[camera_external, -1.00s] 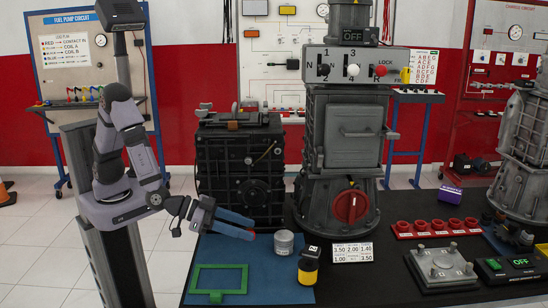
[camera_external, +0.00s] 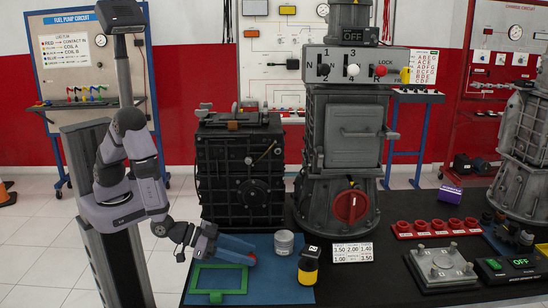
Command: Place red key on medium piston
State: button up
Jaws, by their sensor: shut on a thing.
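My gripper (camera_external: 251,255) has blue fingers and reaches low over the blue mat (camera_external: 270,290), pointing right and down. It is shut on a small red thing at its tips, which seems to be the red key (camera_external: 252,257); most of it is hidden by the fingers. A silver-grey cylinder (camera_external: 284,243), which may be the medium piston, stands upright on the mat just right of the fingertips, apart from them.
A green frame (camera_external: 218,278) lies flat on the mat below the gripper. A black and yellow bottle (camera_external: 308,265) stands right of the cylinder. A black engine block (camera_external: 240,170) and a tall grey machine (camera_external: 345,150) rise behind. A small number card (camera_external: 352,252) lies further right.

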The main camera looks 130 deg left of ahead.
jog(key=shift+f, duration=0.45)
jog(key=shift+f, duration=0.15)
jog(key=o, duration=1)
